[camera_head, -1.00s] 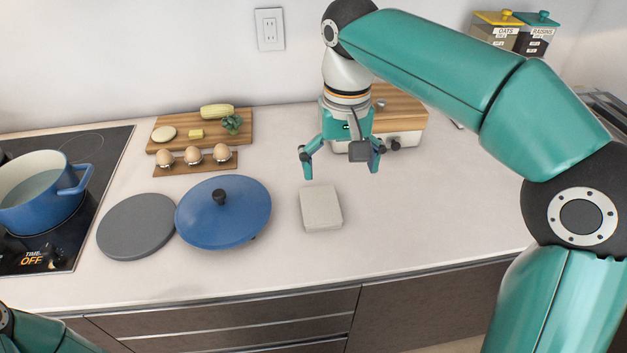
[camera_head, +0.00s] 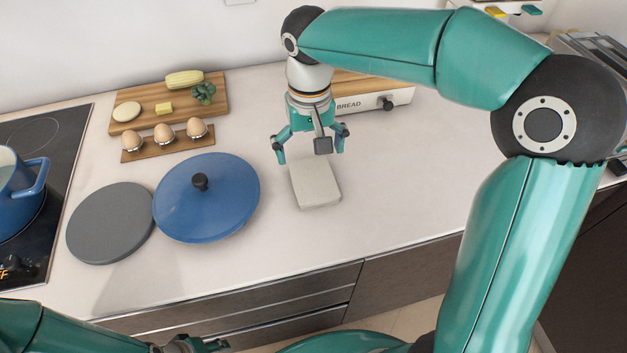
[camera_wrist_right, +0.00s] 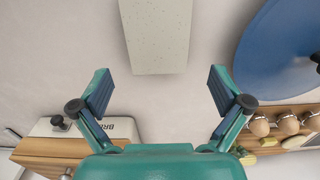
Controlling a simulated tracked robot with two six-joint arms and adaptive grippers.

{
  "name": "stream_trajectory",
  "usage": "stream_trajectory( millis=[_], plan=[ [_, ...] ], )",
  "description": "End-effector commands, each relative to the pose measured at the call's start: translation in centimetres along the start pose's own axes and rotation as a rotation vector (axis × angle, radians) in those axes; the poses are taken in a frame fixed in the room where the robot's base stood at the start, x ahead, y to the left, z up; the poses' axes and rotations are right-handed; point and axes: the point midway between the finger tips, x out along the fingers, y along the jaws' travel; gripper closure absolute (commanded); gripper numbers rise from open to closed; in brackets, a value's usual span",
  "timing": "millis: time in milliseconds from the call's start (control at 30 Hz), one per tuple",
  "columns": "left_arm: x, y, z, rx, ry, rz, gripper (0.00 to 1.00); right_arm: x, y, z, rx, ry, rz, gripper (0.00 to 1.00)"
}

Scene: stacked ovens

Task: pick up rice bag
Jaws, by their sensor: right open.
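My right gripper (camera_head: 310,155) is open and empty, just behind the bag's far edge in the head view. In the right wrist view its spread fingers (camera_wrist_right: 160,76) point toward the bag, which lies beyond the fingertips. My left gripper (camera_head: 195,345) shows only partly at the bottom edge; its jaws are unclear.
The blue lid (camera_head: 205,205) and a grey round plate (camera_head: 110,222) lie left of the bag. Behind are several eggs in a wooden holder (camera_head: 168,140), a cutting board (camera_head: 215,92) with food, and a bread box (camera_head: 372,98). Counter right of the bag is clear.

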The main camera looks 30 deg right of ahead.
Motion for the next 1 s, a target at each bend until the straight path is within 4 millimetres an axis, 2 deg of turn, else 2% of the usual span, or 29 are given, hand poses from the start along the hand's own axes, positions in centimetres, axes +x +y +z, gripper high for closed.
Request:
stream_trajectory(
  millis=[100, 267, 600, 900, 1000],
  plan=[
    [0.1, 0.0, 0.0, 0.0, 0.0, 0.0, 0.6, 1.1, 0.1, 0.0, 0.0, 0.0, 0.0, 0.0],
    [0.1, 0.0, 0.0, 0.0, 0.0, 0.0, 0.6, 1.9, 0.1, 0.2, 0.001, -0.001, 0.001, 0.0],
    [-0.1, 0.0, 0.0, 0.0, 0.0, 0.0, 0.6, 6.1, 0.3, 0.8, 0.002, -0.002, 0.001, 0.0],
    [-0.1, 0.0, 0.0, 0.0, 0.0, 0.0, 0.6, 6.6, 0.3, 0.8, 0.001, 0.001, 0.0, 0.0],
    [-0.1, 0.0, 0.0, 0.0, 0.0, 0.0, 0.6, 6.6, 0.3, 0.8, 0.001, 0.001, 0.0, 0.17]
  ],
)
